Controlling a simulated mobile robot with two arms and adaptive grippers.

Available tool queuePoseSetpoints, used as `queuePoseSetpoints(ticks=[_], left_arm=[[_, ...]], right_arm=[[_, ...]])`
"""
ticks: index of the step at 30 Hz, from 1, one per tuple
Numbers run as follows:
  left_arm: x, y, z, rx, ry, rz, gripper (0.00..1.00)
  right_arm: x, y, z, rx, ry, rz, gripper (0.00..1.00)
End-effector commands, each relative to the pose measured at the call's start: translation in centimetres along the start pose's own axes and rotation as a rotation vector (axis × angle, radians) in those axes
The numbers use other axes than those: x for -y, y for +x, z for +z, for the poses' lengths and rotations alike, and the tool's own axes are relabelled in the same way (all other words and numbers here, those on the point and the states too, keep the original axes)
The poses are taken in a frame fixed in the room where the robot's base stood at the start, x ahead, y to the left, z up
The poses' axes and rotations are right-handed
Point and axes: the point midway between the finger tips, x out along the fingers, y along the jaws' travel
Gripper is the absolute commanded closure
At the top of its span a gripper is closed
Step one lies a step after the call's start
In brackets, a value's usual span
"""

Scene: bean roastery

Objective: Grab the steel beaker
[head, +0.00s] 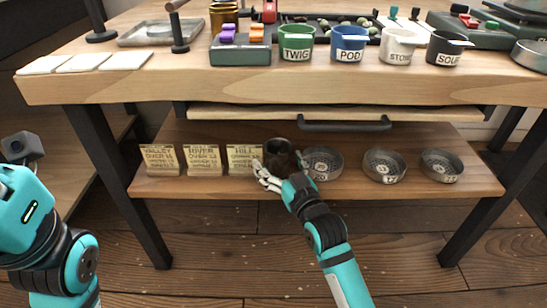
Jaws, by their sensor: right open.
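The steel beaker (278,150) looks like a dark, shiny metal cup standing upright on the lower shelf, between the wooden signs and the perforated bowls. My right gripper (281,169) is at the beaker's front, its fingers open with one on each side of the beaker's lower part. The gripper hides the beaker's base, and I cannot tell whether the fingers touch it. My left arm shows at the left edge, but its gripper fingers are not in view.
The wooden shelf (400,190) also holds several lettered wooden signs (203,158) on the left and perforated metal bowls (323,163) on the right. A drawer with a dark handle (345,126) hangs above. The bench top (180,88) carries labelled cups (297,43).

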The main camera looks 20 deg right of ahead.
Motion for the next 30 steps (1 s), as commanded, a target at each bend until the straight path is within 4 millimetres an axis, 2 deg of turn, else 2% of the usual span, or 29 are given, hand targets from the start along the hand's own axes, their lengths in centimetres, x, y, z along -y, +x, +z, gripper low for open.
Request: queuePoseSetpoints(ticks=[5,21,30], left_arm=[[0.0,0.04,-0.01,0.0,0.0,0.0,0.6],[-0.02,0.03,-0.01,0.0,-0.001,0.0,0.6],[0.0,0.2,0.02,-0.001,-0.001,0.0,0.6]], right_arm=[[-0.01,-0.01,-0.03,0.0,0.0,0.0,0.12],[-0.01,0.0,-0.02,0.0,0.0,0.0,0.82],[-0.03,0.0,-0.33,-0.003,0.0,0.0,0.82]])
